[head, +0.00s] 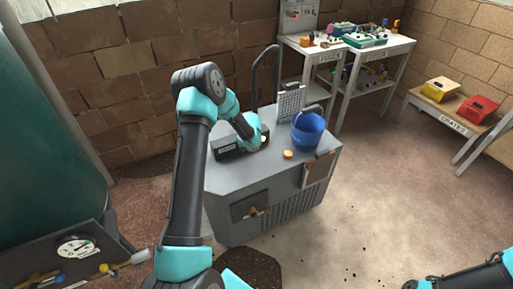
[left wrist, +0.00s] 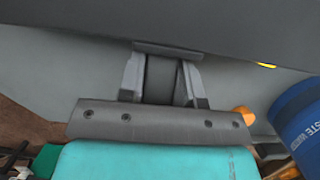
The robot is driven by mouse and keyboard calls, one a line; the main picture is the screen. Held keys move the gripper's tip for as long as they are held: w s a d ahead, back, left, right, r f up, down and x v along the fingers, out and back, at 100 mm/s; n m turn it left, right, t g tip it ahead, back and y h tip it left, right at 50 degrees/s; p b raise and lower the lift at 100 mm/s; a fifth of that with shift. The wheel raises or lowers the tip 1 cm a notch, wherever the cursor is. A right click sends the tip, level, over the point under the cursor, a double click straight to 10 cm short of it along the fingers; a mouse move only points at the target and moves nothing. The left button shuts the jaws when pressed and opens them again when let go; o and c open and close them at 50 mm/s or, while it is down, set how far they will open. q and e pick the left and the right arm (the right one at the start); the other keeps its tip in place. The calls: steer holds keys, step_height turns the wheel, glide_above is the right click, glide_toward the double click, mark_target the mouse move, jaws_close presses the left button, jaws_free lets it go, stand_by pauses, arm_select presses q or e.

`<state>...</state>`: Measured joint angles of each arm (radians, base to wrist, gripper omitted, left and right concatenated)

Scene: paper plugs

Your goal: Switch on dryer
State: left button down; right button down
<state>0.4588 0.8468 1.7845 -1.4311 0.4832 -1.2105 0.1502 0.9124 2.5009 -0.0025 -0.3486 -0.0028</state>
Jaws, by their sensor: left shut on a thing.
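The dryer appears to be the grey cabinet (head: 235,188) in the middle of the head view. A dark box (head: 228,153) with a pale label lies on its top. My left gripper (head: 258,143) is at this box, its fingertips largely hidden by my wrist. In the left wrist view, my left gripper (left wrist: 161,78) is shut on a dark grey block (left wrist: 161,80) under a large dark grey body (left wrist: 215,25). I cannot tell whether the block is a switch. My right arm shows at the bottom right of the head view, but its gripper is out of view.
A blue bucket (head: 307,132) stands on the cabinet, right of my left gripper, with an orange cap (head: 288,154) beside it. It also shows in the left wrist view (left wrist: 300,115). A grey tool bench (head: 400,45) and a crate shelf (head: 447,112) stand behind.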

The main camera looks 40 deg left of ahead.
stand_by(0.5)
arm_select(q)
steer(key=c, duration=0.8)
jaws_free()
steer(key=shift+r, duration=0.1)
steer(key=v, duration=1.7)
steer(key=shift+s+r, duration=0.1)
